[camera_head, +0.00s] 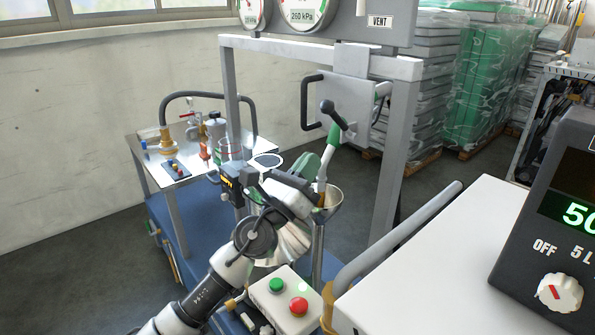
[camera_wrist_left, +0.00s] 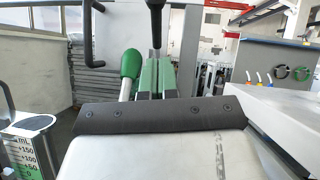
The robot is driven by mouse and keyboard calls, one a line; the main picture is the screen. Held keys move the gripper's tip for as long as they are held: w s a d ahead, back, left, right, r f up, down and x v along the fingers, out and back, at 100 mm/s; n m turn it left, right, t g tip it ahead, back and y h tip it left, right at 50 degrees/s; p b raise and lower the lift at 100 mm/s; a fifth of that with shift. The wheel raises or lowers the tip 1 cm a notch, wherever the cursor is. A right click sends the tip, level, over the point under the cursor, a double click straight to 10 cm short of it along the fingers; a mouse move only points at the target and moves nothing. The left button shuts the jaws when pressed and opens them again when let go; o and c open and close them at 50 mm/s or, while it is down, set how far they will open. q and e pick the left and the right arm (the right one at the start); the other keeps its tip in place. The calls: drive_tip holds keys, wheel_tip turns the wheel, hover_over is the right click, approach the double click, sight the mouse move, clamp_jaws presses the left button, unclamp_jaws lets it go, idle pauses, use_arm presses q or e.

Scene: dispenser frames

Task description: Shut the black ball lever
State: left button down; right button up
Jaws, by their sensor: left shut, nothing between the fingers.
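The black ball lever (camera_head: 327,107) has a dark ball on a dark rod, tilted up to the left in the head view. In the left wrist view its rod (camera_wrist_left: 156,22) stands upright beyond my fingers. My left gripper (camera_head: 314,160) is shut and empty, with green fingers. It is below the ball in the head view, beside the white shaft of a green-handled lever (camera_head: 334,137). In the left wrist view my left gripper (camera_wrist_left: 157,66) points towards the black rod; whether they touch cannot be told. The lever's lower end is partly hidden. My right gripper is not in view.
A grey frame (camera_head: 231,85) carries gauges and a panel with a black loop handle (camera_head: 307,104). A metal funnel (camera_head: 334,198) is close to my gripper. A button box (camera_head: 287,299) and a white cabinet (camera_head: 440,275) stand nearer.

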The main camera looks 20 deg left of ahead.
sight(330, 115)
use_arm(q)
drive_tip(key=w+r+p, duration=0.1)
drive_tip(key=w+d+r, duration=0.1)
drive_tip(key=r, duration=0.1)
drive_tip(key=w+r+p, duration=0.1)
drive_tip(key=shift+w+d+r+p, duration=0.2)
drive_tip(key=shift+w+r+p, duration=0.15)
drive_tip(key=shift+r, duration=0.05)
drive_tip(key=shift+a+r+p, duration=0.1)
drive_tip(key=shift+r+p, duration=0.3)
drive_tip(key=shift+r, duration=0.2)
drive_tip(key=shift+w, duration=0.1)
